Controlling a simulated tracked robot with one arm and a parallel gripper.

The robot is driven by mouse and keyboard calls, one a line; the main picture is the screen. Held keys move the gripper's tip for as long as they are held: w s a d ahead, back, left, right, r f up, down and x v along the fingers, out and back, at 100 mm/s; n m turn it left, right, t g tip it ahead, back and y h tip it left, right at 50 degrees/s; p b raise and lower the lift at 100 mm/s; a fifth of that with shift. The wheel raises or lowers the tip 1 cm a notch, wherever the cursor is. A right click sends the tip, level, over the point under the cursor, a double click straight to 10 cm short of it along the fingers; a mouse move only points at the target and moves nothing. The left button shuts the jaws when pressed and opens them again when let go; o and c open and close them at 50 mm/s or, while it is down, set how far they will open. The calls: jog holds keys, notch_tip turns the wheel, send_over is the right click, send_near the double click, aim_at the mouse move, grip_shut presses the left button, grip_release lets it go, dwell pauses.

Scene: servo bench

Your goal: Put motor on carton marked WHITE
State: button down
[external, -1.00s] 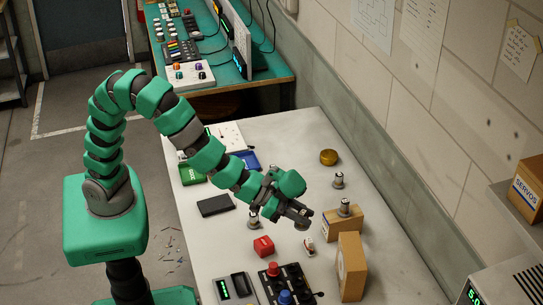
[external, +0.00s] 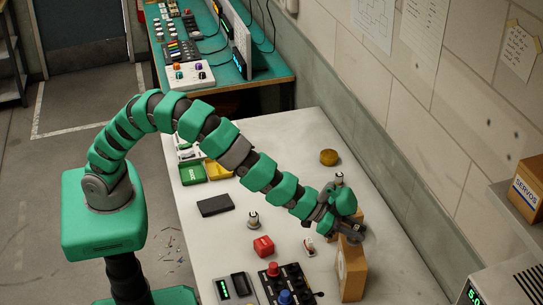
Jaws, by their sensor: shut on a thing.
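My gripper (external: 350,233) is at the right side of the bench, over the cartons. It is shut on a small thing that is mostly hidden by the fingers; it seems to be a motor. A low brown carton (external: 361,218) is partly hidden behind my gripper. A taller brown carton (external: 352,272) stands just in front of it. I cannot read any mark on either carton. One silver motor (external: 339,179) shows just above my gripper. Another motor (external: 253,221) stands left of it on the bench. A small white and red part (external: 309,246) lies near the taller carton.
A red block (external: 263,246), a dark box (external: 215,205), green (external: 193,174) and yellow (external: 218,171) bins and a brass-coloured disc (external: 329,157) are on the bench. A control panel (external: 286,284) and a meter (external: 237,288) fill the front.

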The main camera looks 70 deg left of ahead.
jog(key=shift+w+d+f, duration=0.1)
jog(key=shift+w+d, duration=0.05)
jog(key=shift+w, duration=0.05)
notch_tip(320, 180, down, 4)
jog(key=shift+r+p, duration=0.25)
jog(key=shift+p, duration=0.1)
jog(key=c, duration=1.2)
grip_release()
jog(key=shift+r, duration=0.1)
jog(key=shift+b+v, duration=1.15)
jog(key=shift+v, duration=4.85)
